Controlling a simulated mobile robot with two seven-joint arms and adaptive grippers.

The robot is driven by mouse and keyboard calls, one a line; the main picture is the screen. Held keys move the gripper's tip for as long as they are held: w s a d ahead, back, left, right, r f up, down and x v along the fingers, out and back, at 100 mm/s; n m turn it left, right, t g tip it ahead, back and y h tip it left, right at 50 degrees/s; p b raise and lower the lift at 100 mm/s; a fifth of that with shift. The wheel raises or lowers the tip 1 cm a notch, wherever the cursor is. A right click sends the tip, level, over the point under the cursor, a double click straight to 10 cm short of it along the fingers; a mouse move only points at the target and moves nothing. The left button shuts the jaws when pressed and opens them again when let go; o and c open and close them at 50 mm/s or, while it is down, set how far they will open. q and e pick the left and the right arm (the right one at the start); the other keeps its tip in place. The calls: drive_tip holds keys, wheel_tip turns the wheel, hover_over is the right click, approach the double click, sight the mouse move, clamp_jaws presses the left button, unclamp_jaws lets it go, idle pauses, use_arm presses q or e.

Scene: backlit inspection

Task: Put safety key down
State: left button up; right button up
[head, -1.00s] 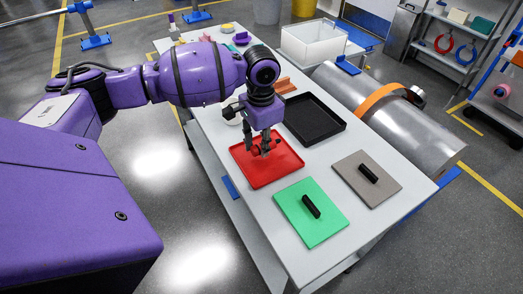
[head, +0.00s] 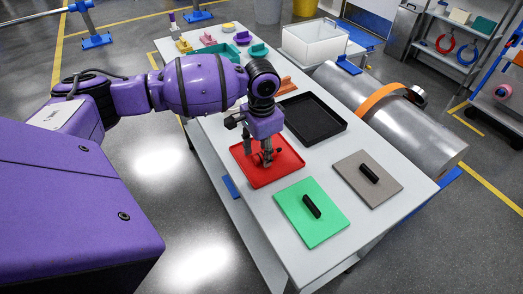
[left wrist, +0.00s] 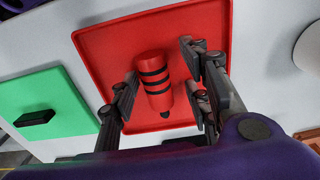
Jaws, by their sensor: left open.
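The safety key, a red cylinder with black bands and a dark tip (left wrist: 153,82), is over the red tray (left wrist: 98,45) in the left wrist view. My left gripper (left wrist: 158,92) is open, with its fingers on both sides of the key and a visible gap to each. I cannot tell whether the key rests fully on the tray floor. In the head view, my left gripper (head: 266,161) points down over the red tray (head: 257,181), and the key is mostly hidden by the fingers. My right gripper is not in view.
A green plate with a black handle (head: 325,228) and a grey-brown plate with a black handle (head: 350,185) lie nearby. A black tray (head: 312,120) is behind to the right. Small coloured objects and a white bin (head: 314,44) stand at the table's far end.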

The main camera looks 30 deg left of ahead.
sight(261, 153)
use_arm(q)
wheel_tip(261, 153, up, 12)
drive_tip(key=shift+r+p, duration=0.2)
drive_tip(key=shift+p, duration=0.2)
drive_tip(key=shift+s+f, duration=0.1)
